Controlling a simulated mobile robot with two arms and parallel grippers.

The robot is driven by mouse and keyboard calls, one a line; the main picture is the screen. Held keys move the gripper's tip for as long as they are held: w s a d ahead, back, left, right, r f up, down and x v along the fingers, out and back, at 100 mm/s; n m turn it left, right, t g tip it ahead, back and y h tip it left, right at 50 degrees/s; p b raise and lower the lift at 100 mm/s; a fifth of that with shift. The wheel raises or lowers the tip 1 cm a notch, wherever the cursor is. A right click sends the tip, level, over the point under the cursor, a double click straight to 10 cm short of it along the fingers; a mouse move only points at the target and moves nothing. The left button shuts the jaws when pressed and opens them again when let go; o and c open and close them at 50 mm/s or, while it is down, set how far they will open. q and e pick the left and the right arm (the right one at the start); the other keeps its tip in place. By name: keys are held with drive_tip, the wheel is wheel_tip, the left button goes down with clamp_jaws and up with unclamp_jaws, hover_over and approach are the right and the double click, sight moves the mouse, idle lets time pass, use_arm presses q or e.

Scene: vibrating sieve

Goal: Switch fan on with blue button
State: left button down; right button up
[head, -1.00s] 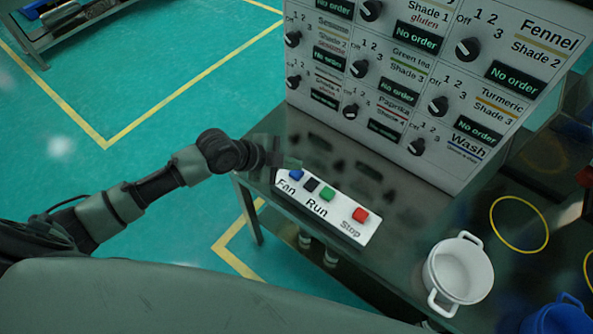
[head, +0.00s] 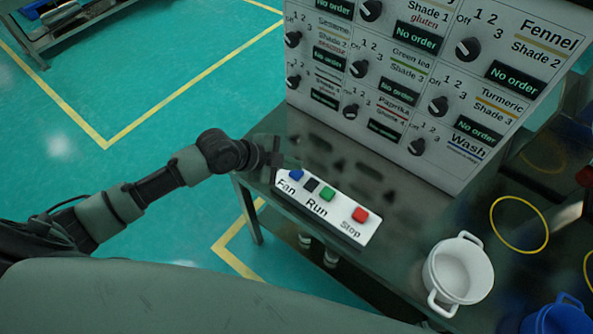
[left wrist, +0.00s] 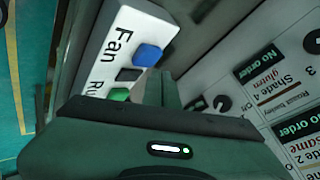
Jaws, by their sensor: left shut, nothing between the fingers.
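The white button panel (head: 343,222) lies on the dark metal table. It carries a blue button (head: 296,174) at the Fan label, a black button (head: 312,185), a green button (head: 327,194) at Run and a red button (head: 360,214) at Stop. My left gripper (head: 276,157) is shut and empty, just beyond the blue button end of the panel. In the left wrist view the blue button (left wrist: 147,55) shows clear beside the finger (left wrist: 160,90), with the green button (left wrist: 119,94) partly hidden. I cannot tell whether the finger touches anything. My right gripper is out of view.
A large upright panel (head: 400,110) with knobs and No order displays stands behind the buttons. A white pot (head: 462,268) is at the table's right front, near a yellow ring (head: 519,224) and a blue pot (head: 558,318).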

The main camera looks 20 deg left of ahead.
sight(293, 173)
use_arm(q)
drive_tip(key=shift+f, duration=0.1)
drive_tip(key=shift+f, duration=0.3)
drive_tip(key=shift+f+b, duration=0.55)
idle(0.8)
drive_tip(key=shift+r, duration=0.1)
drive_tip(key=shift+r+p, duration=0.85)
drive_tip(key=shift+r, duration=0.1)
wheel_tip(293, 173, up, 5)
drive_tip(key=p, duration=0.4)
drive_tip(key=shift+p, duration=0.3)
